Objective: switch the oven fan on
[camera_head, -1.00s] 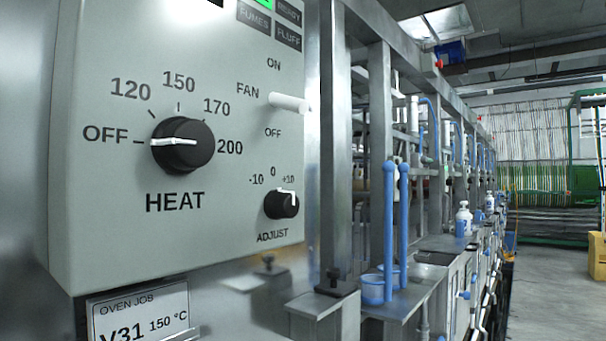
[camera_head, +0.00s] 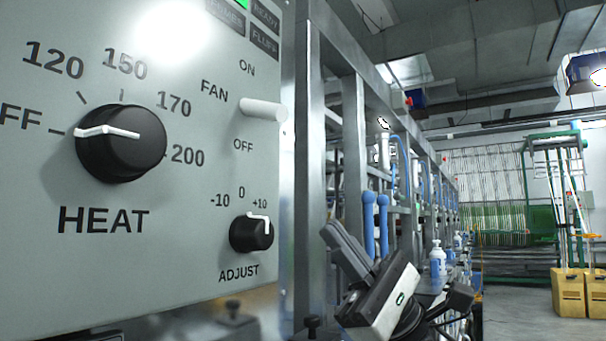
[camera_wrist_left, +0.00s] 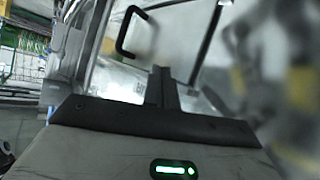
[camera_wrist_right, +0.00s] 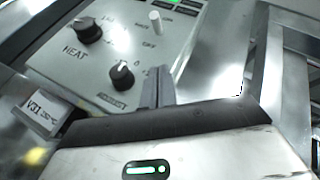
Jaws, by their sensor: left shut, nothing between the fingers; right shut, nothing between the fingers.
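The white fan lever (camera_head: 264,109) sticks out from the grey control panel (camera_head: 180,235), between the ON and OFF labels. Its exact tilt is hard to tell. It also shows near the top of the right wrist view (camera_wrist_right: 156,22). My right gripper (camera_head: 336,238) is shut and empty, below and to the right of the lever, apart from it. In the right wrist view its closed fingers (camera_wrist_right: 157,74) are just right of the adjust knob (camera_wrist_right: 123,76). My left gripper (camera_wrist_left: 160,72) is shut and empty in its wrist view; the head view does not show it.
The black heat knob (camera_head: 122,143) is left of the lever, its white mark toward OFF. The adjust knob (camera_head: 251,232) is below the lever. A metal frame post (camera_head: 309,130) stands right of the panel. Yellow containers (camera_head: 568,292) stand on the floor at far right.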

